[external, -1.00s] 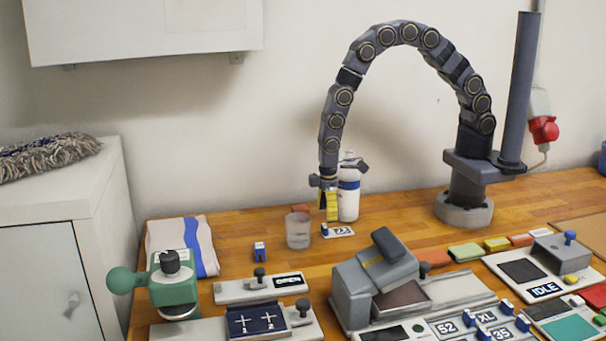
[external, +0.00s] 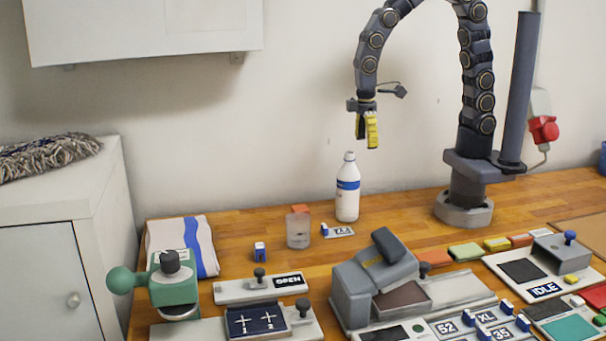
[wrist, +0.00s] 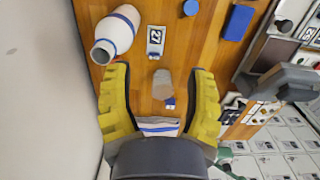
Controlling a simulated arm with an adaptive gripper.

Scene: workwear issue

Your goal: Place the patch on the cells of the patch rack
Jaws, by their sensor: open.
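The patch (external: 341,231), a small pale plate marked 73 with a blue tab at one end, lies flat on the table between the cup and the bottle. It also shows in the wrist view (wrist: 155,45), beyond the fingertips. The patch rack (external: 507,340), at the front right, carries patches marked 52, XL and 35 with blue tabs; the picture's lower edge cuts it off. My gripper (external: 367,147) has yellow fingers and hangs high above the table, up and right of the patch. In the wrist view its fingers (wrist: 160,78) are wide apart with nothing held.
A white bottle (external: 347,203) stands behind the patch, and a clear cup (external: 298,232) stands left of it. A grey press-like device (external: 368,292) stands between patch and rack. A green-handled press (external: 172,287) is at front left.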

